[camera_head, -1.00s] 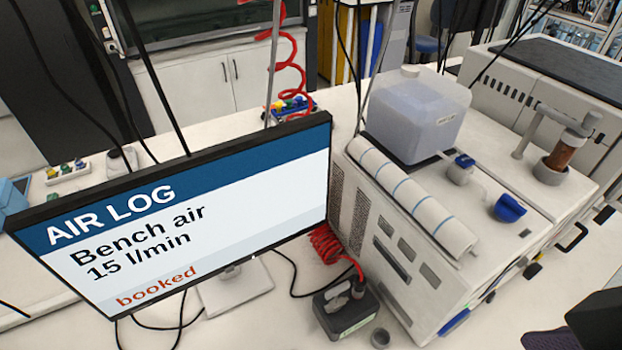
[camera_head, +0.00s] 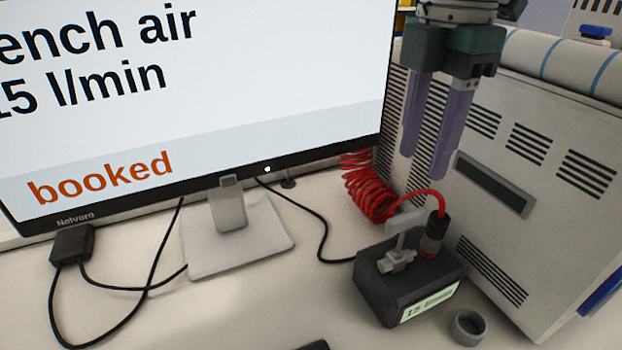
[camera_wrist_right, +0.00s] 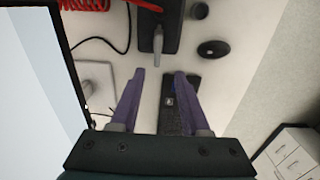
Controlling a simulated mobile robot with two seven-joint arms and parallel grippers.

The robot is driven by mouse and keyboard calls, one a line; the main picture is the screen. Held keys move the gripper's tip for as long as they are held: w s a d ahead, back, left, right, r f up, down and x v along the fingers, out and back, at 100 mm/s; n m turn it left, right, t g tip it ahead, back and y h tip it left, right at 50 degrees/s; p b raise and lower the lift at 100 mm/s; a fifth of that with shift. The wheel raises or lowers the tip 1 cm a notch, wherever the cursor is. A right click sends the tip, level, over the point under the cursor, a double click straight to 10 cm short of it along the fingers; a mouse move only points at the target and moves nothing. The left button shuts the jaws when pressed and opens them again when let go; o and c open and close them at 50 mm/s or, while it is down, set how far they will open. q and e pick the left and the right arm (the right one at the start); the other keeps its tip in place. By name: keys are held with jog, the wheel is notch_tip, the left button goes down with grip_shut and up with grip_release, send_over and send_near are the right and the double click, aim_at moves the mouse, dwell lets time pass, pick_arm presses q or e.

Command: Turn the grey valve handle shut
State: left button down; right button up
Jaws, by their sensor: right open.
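The grey valve handle (camera_head: 405,219) is a light grey lever on top of a small dark box (camera_head: 381,296) with a lit label on its front. A red coiled hose (camera_head: 366,192) joins the box beside the handle. My right gripper (camera_head: 424,166) has two purple fingers, open and empty. It hangs above the box, pointing down, with its fingertips apart from the handle. In the right wrist view the handle (camera_wrist_right: 158,41) shows ahead of the open fingertips. My left gripper is not in view.
A monitor (camera_head: 220,120) reading "booked" stands at left on its stand (camera_head: 240,245). A white cabinet (camera_head: 560,190) with vents stands close at right. A grey ring (camera_head: 467,328) lies by the box. Black cables (camera_head: 322,235) cross the bench.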

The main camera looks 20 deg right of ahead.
aim_at(408, 214)
jog(key=f, duration=0.9)
jog(key=shift+w+d+f, duration=0.25)
jog(key=shift+f, duration=0.15)
jog(key=shift+c, duration=0.2)
grip_shut()
